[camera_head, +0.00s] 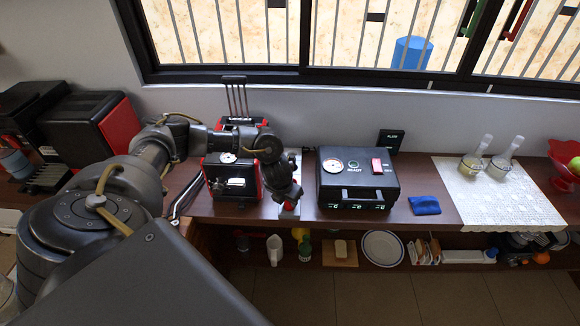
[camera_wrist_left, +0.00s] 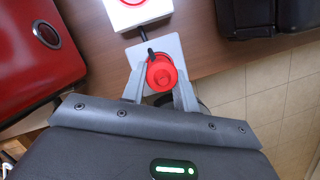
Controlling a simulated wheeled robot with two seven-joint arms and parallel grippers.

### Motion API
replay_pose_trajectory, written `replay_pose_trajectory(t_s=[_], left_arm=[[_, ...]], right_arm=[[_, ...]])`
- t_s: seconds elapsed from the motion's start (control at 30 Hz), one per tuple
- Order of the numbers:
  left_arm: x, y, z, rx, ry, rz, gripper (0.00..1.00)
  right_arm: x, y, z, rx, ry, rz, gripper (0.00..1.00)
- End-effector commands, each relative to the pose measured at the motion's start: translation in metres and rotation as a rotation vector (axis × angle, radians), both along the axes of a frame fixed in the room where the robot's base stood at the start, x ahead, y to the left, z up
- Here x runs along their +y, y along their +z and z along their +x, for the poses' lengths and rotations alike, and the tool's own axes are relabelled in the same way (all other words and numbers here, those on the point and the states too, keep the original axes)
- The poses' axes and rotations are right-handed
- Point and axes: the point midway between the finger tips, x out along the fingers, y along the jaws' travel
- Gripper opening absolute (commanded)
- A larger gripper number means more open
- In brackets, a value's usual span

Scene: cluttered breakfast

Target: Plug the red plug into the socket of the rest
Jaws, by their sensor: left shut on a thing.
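The red plug (camera_wrist_left: 162,75) is round and sits between the two fingers of my left gripper (camera_wrist_left: 160,88) in the left wrist view. The gripper is shut on it. A dark cable or stem runs from the plug toward a white block (camera_wrist_left: 138,12) with a red ring, just beyond it; this looks like the socket. A pale grey plate (camera_wrist_left: 170,48) lies under the plug; I cannot tell whether they touch. In the head view my left gripper (camera_head: 288,206) is low at the counter's front edge, and my arm hides most of the white block. My right gripper is not in view.
A red toaster (camera_head: 232,180) stands close left of the gripper. A black box (camera_head: 356,182) with a red switch stands to the right. A blue cloth (camera_head: 425,205) and a lace mat (camera_head: 520,207) lie farther right. A shelf with dishes runs below the counter (camera_head: 405,188).

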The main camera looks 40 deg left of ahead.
Motion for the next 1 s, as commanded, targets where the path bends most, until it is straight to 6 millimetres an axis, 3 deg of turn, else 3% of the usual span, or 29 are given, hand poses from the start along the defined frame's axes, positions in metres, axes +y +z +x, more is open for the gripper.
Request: replay_pose_trajectory(t_s=[0.23, 0.27, 0.43, 0.63, 0.73, 1.0], left_arm=[[-0.0002, -0.0070, -0.0006, 0.002, 0.000, 0.000, 0.00], [-0.0002, -0.0057, -0.0005, 0.001, 0.000, 0.000, 0.34], [-0.0001, -0.0053, -0.0004, 0.001, 0.000, 0.000, 0.55], [-0.0001, -0.0052, -0.0003, 0.001, 0.000, 0.000, 0.54], [-0.0001, -0.0052, -0.0003, 0.001, 0.000, 0.000, 0.42], [0.0000, -0.0045, -0.0002, 0.001, 0.000, 0.000, 0.42]], right_arm=[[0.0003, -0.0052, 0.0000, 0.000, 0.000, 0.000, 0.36], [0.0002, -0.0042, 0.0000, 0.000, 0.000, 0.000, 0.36], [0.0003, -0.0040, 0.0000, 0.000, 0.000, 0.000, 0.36], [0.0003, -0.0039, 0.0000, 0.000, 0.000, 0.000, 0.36], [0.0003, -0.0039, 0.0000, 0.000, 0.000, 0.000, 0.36], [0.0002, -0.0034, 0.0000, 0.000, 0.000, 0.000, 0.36]])
